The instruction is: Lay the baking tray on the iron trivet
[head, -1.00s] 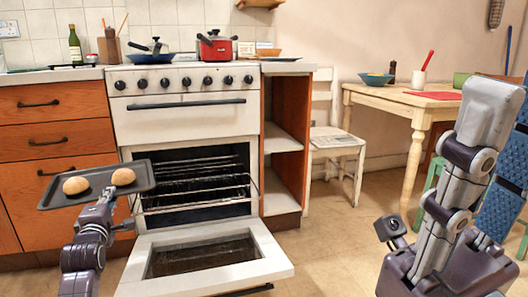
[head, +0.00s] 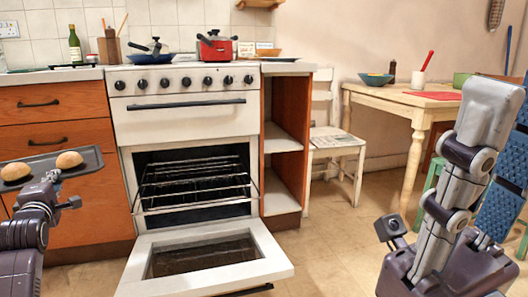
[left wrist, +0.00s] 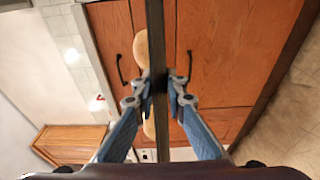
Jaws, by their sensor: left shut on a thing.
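The dark baking tray (head: 88,158) is at the left edge of the head view, with two round buns on it and its left end cut off. My left gripper (head: 52,178) is shut on its near rim and holds it in the air before the drawers. In the left wrist view the tray (left wrist: 156,60) shows edge-on as a dark bar between the fingers. A flat dark thing (head: 28,70) on the left counter may be the iron trivet; it is too small to tell. My right gripper (head: 465,160) is close at right, its fingertips unclear.
The oven door (head: 205,265) hangs open, low in front of the oven with its wire racks (head: 195,185). Pans stand on the stove top. A green bottle (head: 75,45) stands on the left counter. A wooden table (head: 410,98) and a white chair (head: 335,140) are at right.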

